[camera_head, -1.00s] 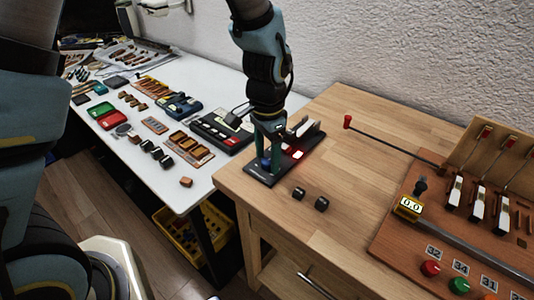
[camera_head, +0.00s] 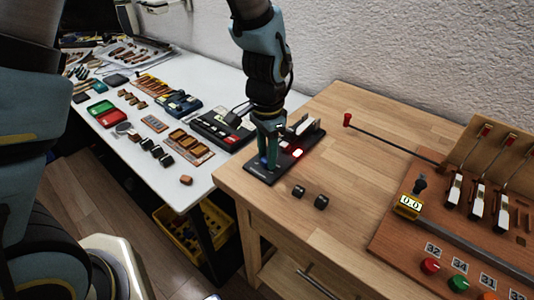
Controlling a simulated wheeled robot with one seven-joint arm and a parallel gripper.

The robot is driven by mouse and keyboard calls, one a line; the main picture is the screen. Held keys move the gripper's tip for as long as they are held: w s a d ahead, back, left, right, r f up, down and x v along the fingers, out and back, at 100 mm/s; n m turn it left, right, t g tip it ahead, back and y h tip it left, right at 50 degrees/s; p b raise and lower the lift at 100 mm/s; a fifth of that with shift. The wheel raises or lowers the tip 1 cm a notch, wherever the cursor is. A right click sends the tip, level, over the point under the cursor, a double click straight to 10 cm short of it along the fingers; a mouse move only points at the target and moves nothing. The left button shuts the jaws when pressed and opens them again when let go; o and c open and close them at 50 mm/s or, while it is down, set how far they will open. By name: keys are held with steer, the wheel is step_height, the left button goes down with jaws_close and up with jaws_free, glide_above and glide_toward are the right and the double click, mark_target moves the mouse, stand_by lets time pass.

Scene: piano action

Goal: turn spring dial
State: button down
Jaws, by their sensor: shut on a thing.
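My gripper (camera_head: 267,158) points down over a black device (camera_head: 262,175) at the left end of the wooden bench. The device has a lit red light (camera_head: 297,153) and a pale upright piece (camera_head: 300,127) behind it. My gripper is shut on a small part of this device, at its left side. The fingers hide that part, so I cannot tell whether it is the spring dial or how far it is turned.
Two small black blocks (camera_head: 321,202) lie on the wooden bench (camera_head: 365,115) in front of the device. At the right is the piano action board (camera_head: 400,241) with a yellow 0.0 display (camera_head: 408,206) and coloured buttons. A red-tipped rod (camera_head: 348,120) reaches across the bench. A white table (camera_head: 185,192) with many parts stands left.

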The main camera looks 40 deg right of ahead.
steer(key=m, duration=0.2)
steer(key=shift+m, duration=0.3)
steer(key=c, duration=0.5)
jaws_free()
steer(key=shift+r, duration=0.1)
step_height(320, 180, up, 11)
steer(key=shift+f+b, duration=0.15)
steer(key=shift+b, duration=0.75)
